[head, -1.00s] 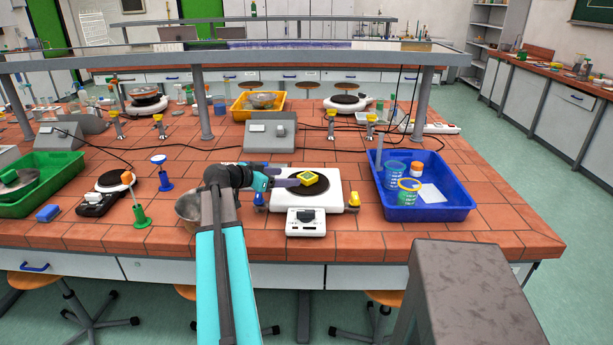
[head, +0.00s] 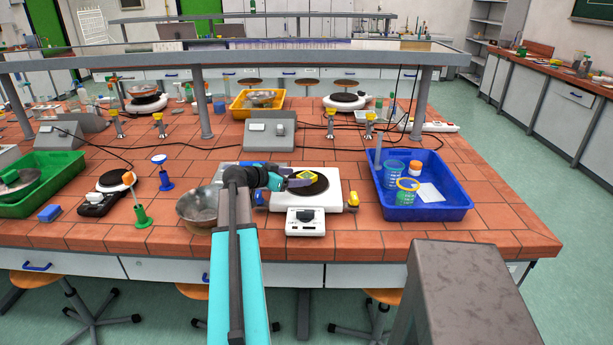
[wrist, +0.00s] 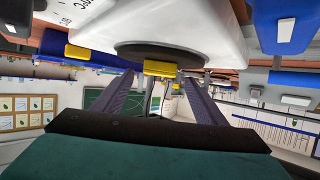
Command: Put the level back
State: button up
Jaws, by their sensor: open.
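The level, a small yellow block (head: 307,175), sits at the round dark plate (head: 322,186) of a white hot plate (head: 337,204) at the front middle of the bench. My gripper (head: 302,181) is open beside it, reaching in from the left. In the wrist view, the two dark fingers (wrist: 157,80) point at the yellow level (wrist: 160,68), which shows between their tips, near the plate's edge. I cannot tell whether the fingertips reach around it. Part of the level is hidden by the fingers in the head view.
A metal bowl (head: 199,207) stands left of my gripper. A white balance (head: 305,222) sits in front of the hot plate. A blue tray (head: 455,212) with beakers is at right, and a green tray (head: 68,172) at far left. A raised shelf (head: 330,57) spans the bench behind.

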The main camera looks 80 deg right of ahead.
aim_at(304, 176)
jog(key=shift+p+x, duration=0.85)
jog(key=shift+x, duration=1.25)
jog(key=shift+c, duration=0.2)
jog(key=c, duration=1.2)
jog(key=shift+r, duration=0.1)
jog(key=shift+r+b, duration=0.7)
jog(key=shift+r, duration=0.35)
jog(key=w+a+r+b, duration=0.1)
jog(key=w+a, duration=0.2)
jog(key=w, duration=0.1)
jog(key=w+a+r+b, duration=0.1)
jog(key=w+a+b, duration=0.1)
jog(key=w+a, duration=0.1)
jog(key=w+a+b, duration=0.2)
jog(key=w+a, duration=0.2)
jog(key=a, duration=0.1)
jog(key=shift+w+r, duration=0.4)
